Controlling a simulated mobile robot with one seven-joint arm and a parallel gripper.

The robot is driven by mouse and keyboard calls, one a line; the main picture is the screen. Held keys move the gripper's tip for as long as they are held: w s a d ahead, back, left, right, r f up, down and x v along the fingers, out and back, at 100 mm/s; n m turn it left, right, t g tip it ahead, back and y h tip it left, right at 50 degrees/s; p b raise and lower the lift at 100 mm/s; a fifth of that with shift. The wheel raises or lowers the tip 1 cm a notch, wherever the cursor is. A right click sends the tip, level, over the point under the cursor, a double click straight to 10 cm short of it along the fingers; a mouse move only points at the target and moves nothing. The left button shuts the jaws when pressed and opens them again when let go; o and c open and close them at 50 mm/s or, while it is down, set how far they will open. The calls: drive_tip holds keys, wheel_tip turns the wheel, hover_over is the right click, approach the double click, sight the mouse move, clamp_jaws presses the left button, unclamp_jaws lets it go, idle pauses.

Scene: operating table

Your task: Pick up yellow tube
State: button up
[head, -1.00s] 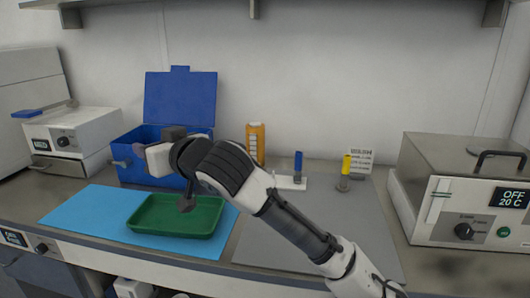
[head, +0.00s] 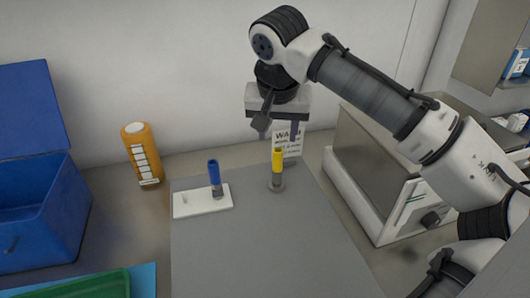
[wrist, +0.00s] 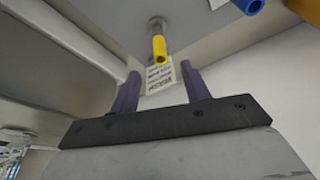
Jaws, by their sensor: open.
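The yellow tube (head: 277,160) stands upright in a small round grey base (head: 277,185) on the grey mat. My gripper (head: 279,133) is above the tube in the head view, pointing down, with its two fingers apart and nothing between them. In the wrist view the yellow tube (wrist: 159,47) shows just beyond the open fingers (wrist: 160,82), roughly centred between them. The tube and fingers look apart.
A printed sign (head: 290,142) is behind the yellow tube. An orange bottle (head: 141,155) and open blue box (head: 40,215) are farther left. A metal-lidded machine (head: 370,165) stands right. The front mat (head: 260,250) is clear.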

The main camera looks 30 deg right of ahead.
sight(278, 163)
drive_tip(key=x, duration=0.2)
drive_tip(key=p+x, duration=0.1)
drive_tip(key=x, duration=0.5)
drive_tip(key=shift+s+d+f, duration=0.15)
drive_tip(key=shift+s+d, duration=0.05)
drive_tip(key=shift+s, duration=0.05)
drive_tip(key=p+x, duration=0.1)
drive_tip(key=x, duration=0.1)
drive_tip(key=p+x, duration=0.1)
drive_tip(key=x, duration=0.1)
drive_tip(key=shift+w, duration=0.4)
drive_tip(key=shift+w+d+f, duration=0.1)
drive_tip(key=shift+d+f, duration=0.05)
drive_tip(key=shift+f, duration=0.45)
clamp_jaws()
